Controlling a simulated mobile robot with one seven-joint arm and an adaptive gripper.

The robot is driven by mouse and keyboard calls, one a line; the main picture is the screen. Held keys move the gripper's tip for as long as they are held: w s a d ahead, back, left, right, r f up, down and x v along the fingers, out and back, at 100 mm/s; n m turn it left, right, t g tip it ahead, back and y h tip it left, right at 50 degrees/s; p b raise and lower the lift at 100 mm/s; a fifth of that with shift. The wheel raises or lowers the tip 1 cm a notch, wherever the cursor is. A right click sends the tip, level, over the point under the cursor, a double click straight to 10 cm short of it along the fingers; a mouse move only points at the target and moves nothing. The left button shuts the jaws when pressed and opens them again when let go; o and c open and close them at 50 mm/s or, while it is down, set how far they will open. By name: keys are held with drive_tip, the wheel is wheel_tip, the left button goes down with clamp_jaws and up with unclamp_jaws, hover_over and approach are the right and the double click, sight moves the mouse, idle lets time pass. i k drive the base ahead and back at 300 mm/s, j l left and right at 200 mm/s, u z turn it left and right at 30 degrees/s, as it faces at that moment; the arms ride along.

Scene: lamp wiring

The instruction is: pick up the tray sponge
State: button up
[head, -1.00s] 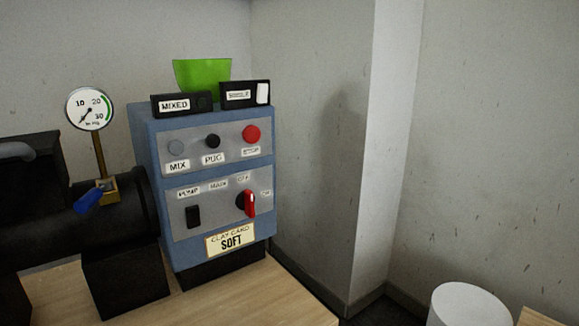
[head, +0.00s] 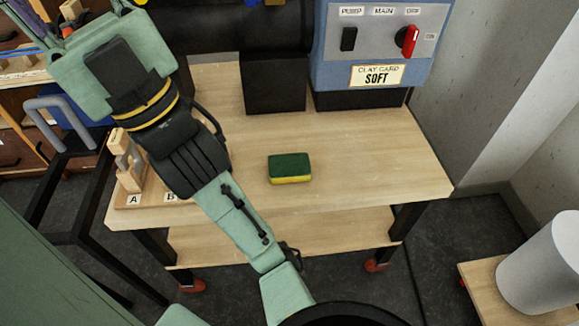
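The sponge (head: 289,168) is a small block with a dark green top and a yellow underside. It lies flat on the light wooden tabletop (head: 370,150) in the head view, near the front edge. My green and black arm crosses the left of the view, to the left of the sponge and apart from it. I cannot make out my gripper's fingers in this view. No gripper touches the sponge. No tray shows under it.
A blue control box (head: 375,50) on a black base stands behind the sponge. A wooden stand labelled A and B (head: 130,165) is at the table's left, partly behind my arm. A white cylinder (head: 545,265) stands at the lower right. The tabletop right of the sponge is clear.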

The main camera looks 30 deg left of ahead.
sight(292, 168)
drive_tip(key=u, duration=1.65)
drive_tip(key=j+z, duration=0.35)
drive_tip(key=j, duration=0.15)
drive_tip(key=k+j+z, duration=0.1)
drive_tip(key=j+z, duration=0.3)
drive_tip(key=k+j+z, duration=0.15)
drive_tip(key=j+z, duration=0.2)
drive_tip(key=j, duration=0.15)
drive_tip(key=i, duration=0.5)
